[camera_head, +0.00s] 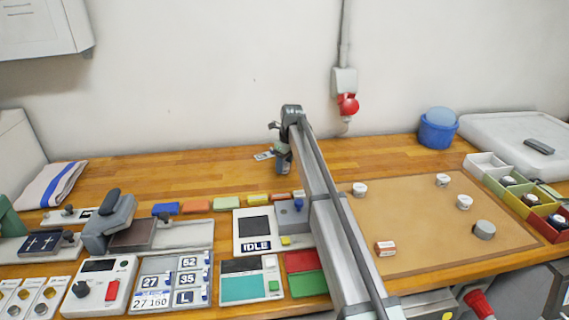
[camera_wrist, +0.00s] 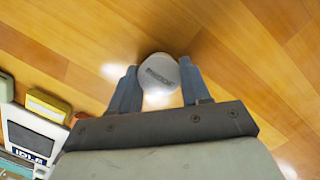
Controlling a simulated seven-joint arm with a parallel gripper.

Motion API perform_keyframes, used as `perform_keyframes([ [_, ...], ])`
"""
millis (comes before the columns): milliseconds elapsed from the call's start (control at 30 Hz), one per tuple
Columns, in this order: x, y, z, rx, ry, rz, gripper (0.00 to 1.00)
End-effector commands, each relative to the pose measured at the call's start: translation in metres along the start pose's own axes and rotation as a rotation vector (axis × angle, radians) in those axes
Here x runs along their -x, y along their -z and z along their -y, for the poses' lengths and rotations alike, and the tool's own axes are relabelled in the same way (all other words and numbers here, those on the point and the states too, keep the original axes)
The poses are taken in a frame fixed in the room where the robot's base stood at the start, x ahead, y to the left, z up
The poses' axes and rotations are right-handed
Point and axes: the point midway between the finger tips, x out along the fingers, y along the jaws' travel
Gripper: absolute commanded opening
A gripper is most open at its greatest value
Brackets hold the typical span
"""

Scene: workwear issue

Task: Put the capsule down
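My gripper (camera_head: 283,166) is over the back part of the wooden table, left of the brown mat. In the wrist view, its two blue-grey fingers are shut on a round white capsule (camera_wrist: 159,72) with dark lettering on its face. One finger touches each side of the capsule.
Similar white pieces (camera_head: 464,202) stand on the brown mat (camera_head: 420,232). A row of coloured bins (camera_head: 518,203) is at the right. Coloured blocks (camera_head: 197,207) and a device reading IDLE (camera_head: 243,232) lie nearer.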

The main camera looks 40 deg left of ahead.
Motion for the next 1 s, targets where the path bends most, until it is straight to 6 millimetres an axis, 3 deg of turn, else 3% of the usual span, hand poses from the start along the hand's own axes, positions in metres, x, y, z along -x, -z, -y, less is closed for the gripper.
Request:
perform_keyframes([
  [267, 0.0, 0.0, 0.0, 0.0, 0.0, 0.0, 0.72],
  [567, 0.003, -0.001, 0.0, 0.0, 0.0, 0.0, 0.72],
  [767, 0.027, -0.001, 0.0, 0.0, 0.002, 0.002, 0.72],
  [1000, 0.072, -0.001, 0.0, 0.0, 0.001, 0.001, 0.72],
])
